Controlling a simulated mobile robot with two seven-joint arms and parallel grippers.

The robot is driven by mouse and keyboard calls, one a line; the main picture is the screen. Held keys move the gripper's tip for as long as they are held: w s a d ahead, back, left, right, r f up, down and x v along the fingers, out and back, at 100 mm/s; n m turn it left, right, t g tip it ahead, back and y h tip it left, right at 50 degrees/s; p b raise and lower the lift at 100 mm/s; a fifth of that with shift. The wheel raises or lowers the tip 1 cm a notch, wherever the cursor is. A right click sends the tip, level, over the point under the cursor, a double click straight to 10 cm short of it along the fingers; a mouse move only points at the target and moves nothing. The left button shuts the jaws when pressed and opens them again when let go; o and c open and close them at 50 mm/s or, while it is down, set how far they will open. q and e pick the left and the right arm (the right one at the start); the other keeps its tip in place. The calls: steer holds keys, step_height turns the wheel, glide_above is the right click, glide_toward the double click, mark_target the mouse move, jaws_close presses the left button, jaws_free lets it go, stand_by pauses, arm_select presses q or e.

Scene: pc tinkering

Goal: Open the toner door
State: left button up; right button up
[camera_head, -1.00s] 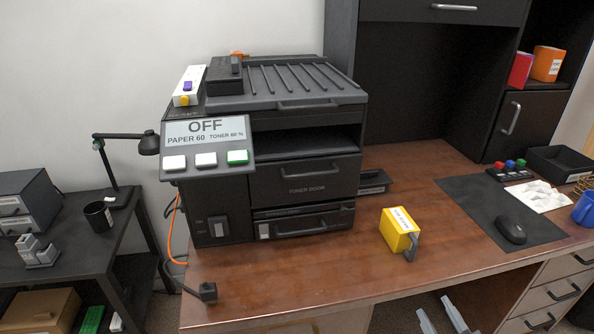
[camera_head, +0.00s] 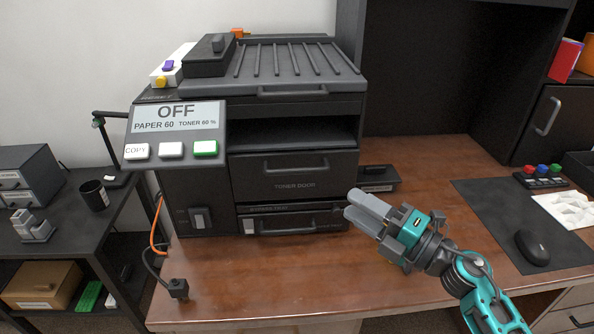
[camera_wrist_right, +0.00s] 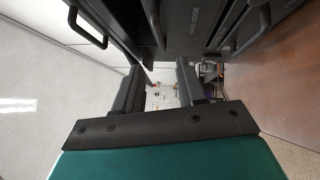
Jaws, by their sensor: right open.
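The black printer (camera_head: 345,98) stands on the wooden desk. Its toner door (camera_head: 255,187), labelled TONER DOOR, is a flat front panel with a bar handle (camera_head: 295,168) along its upper part. The door looks closed. The label side of the toner door (camera_wrist_right: 192,30) also shows in the right wrist view. My right gripper (camera_head: 352,205) is open and empty, in front of and to the right of the printer's lower front, apart from the handle. Its two fingers show in the wrist view (camera_wrist_right: 158,75) with nothing between them. My left gripper is not in view.
A paper drawer (camera_head: 325,220) lies below the door. The tilted control panel (camera_head: 176,131) reads OFF and juts out at the printer's left front. A black tray (camera_head: 380,180) sits right of the printer. A mouse (camera_head: 532,247) lies further right.

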mark_target(302, 173)
steer(key=x, duration=1.2)
steer(key=shift+w+a, duration=0.2)
steer(key=shift+a, duration=0.2)
jaws_close()
